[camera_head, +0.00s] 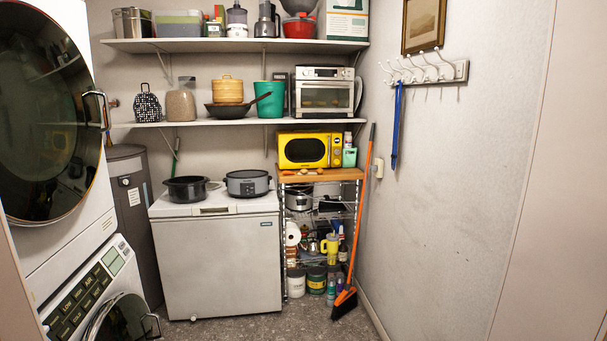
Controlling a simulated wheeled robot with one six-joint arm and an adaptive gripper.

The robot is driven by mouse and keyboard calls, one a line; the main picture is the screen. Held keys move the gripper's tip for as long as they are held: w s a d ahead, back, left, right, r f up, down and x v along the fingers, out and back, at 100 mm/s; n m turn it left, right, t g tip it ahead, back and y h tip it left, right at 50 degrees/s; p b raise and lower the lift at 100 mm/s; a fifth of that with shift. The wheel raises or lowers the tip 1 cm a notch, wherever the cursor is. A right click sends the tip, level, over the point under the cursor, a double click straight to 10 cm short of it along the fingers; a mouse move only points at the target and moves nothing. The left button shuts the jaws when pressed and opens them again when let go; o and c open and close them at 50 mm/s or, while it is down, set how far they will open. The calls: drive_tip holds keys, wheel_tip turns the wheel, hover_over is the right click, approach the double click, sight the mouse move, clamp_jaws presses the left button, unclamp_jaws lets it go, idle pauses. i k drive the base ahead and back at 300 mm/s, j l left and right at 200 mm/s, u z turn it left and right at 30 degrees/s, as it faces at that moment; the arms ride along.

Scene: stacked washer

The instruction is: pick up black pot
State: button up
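A black pot (187,189) with an open top stands upright on the left part of the white chest freezer's lid (213,205). A dark grey slow cooker (247,183) with a lid stands just to its right, with a small gap or near contact that I cannot judge. My gripper is not in view.
A stacked washer and dryer (50,110) fills the left side, and a grey cylinder tank (131,205) stands beside the freezer. A wire rack with a yellow microwave (310,150) and an orange broom (362,220) are at right. A shelf (200,123) hangs above. Floor in front shows clear.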

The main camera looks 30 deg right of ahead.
sight(183, 188)
drive_tip(key=i, duration=1)
drive_tip(key=i+z, duration=0.2)
drive_tip(key=i, duration=0.7)
drive_tip(key=i+j+z, duration=0.2)
drive_tip(key=i, duration=0.7)
drive_tip(key=i+l, duration=0.25)
drive_tip(key=i, duration=0.2)
drive_tip(key=i+l+z, duration=0.15)
drive_tip(key=i+l, duration=0.35)
drive_tip(key=i, duration=0.35)
drive_tip(key=l+z, duration=0.05)
